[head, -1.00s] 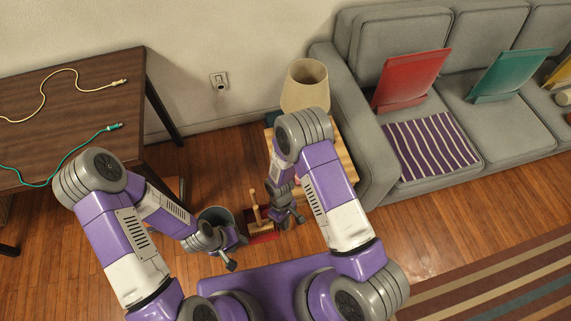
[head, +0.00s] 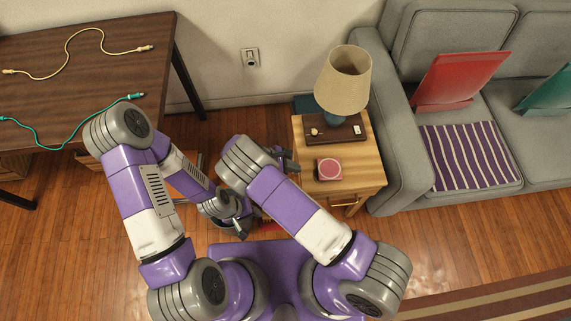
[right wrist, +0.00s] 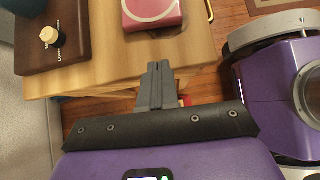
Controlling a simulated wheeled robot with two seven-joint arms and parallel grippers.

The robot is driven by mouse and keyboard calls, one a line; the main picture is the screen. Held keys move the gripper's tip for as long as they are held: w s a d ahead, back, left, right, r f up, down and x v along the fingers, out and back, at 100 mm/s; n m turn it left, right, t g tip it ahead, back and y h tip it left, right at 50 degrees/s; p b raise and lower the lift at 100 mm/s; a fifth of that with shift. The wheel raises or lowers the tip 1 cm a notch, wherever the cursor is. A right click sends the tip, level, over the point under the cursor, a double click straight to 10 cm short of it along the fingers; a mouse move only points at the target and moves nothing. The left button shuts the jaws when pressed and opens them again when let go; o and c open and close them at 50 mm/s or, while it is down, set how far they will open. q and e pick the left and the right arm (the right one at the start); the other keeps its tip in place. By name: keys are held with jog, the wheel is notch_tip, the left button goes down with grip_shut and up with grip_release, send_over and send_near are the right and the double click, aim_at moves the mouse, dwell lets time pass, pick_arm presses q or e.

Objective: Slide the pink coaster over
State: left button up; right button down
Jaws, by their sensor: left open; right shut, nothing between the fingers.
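My right gripper (head: 291,160) is just left of the side table, apart from the coaster. In the right wrist view its closed, empty fingers (right wrist: 160,68) point at the table edge, short of the coaster. My left gripper (head: 241,224) is open, low over the floor near my base; its fingers are partly hidden.
A drawer handle (head: 347,205) sticks out at the table's front. The sofa (head: 385,120) stands right; a desk (head: 110,75) with cables stands left. Wood around the coaster is bare.

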aim_at(329, 169)
jog(key=d, duration=0.1)
jog(key=d+f, duration=0.1)
jog(key=d, duration=0.1)
jog(key=d+f+b, duration=0.1)
jog(key=d, duration=0.1)
jog(key=shift+d, duration=0.4)
jog(key=d+p, duration=0.2)
jog(key=d, duration=1.1)
